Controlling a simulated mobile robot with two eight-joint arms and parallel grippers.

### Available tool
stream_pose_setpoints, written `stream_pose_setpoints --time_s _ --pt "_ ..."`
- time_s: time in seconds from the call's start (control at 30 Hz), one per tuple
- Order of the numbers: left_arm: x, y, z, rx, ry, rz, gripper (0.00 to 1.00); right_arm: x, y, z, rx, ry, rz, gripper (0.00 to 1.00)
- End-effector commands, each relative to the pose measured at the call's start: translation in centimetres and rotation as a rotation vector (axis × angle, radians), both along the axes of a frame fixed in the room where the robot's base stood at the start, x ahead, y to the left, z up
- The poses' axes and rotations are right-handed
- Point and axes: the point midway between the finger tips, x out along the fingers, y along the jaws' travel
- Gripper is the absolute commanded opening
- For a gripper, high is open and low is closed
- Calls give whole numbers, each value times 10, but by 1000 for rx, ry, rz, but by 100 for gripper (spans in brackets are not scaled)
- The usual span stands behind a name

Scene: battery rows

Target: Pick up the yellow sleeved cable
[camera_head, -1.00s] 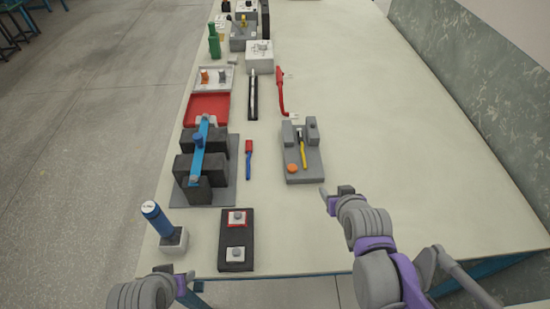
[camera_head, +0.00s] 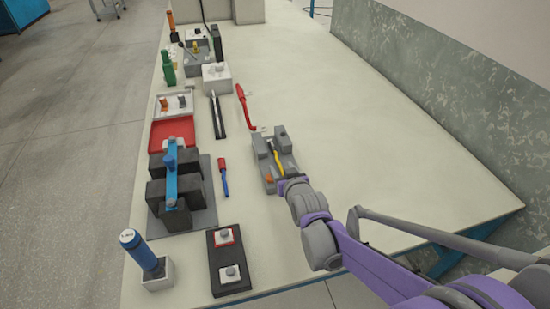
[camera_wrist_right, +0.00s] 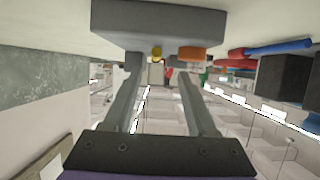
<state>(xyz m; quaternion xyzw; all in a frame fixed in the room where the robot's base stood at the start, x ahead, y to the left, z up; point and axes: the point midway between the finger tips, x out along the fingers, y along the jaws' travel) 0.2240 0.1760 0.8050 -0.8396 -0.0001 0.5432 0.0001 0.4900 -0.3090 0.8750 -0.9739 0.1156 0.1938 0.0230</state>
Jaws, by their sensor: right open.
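The yellow sleeved cable (camera_head: 277,161) lies on the grey fixture (camera_head: 262,165) in the head view, running from between its two grey blocks toward its near end. In the right wrist view the fixture (camera_wrist_right: 160,20) fills the top, with a small yellow end of the cable (camera_wrist_right: 157,52) showing. My right gripper (camera_head: 283,184) is at the near end of the fixture. In the wrist view my right gripper (camera_wrist_right: 161,64) is open, its fingers apart and empty, with the yellow end roughly between their tips. My left gripper is out of view.
An orange button (camera_wrist_right: 192,54) sits on the fixture beside the yellow end. A red cable (camera_head: 243,106) lies beyond the fixture, and a blue cable with a red end (camera_head: 224,178) lies to its left. A battery stand (camera_head: 207,200) is farther left. The table right of the fixture is clear.

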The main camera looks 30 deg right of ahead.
Motion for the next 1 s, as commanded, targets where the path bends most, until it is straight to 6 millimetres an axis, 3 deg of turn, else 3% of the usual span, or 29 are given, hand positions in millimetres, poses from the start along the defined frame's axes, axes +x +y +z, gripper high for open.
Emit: stream_pose_setpoints --time_s 0.5,0.77,1.0 --pt "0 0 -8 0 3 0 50 46 -19 -22 0 1 0 57" --pt "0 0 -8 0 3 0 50 48 -19 -23 0 1 0 57" --pt "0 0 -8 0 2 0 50 48 -19 -23 0 1 0 14"
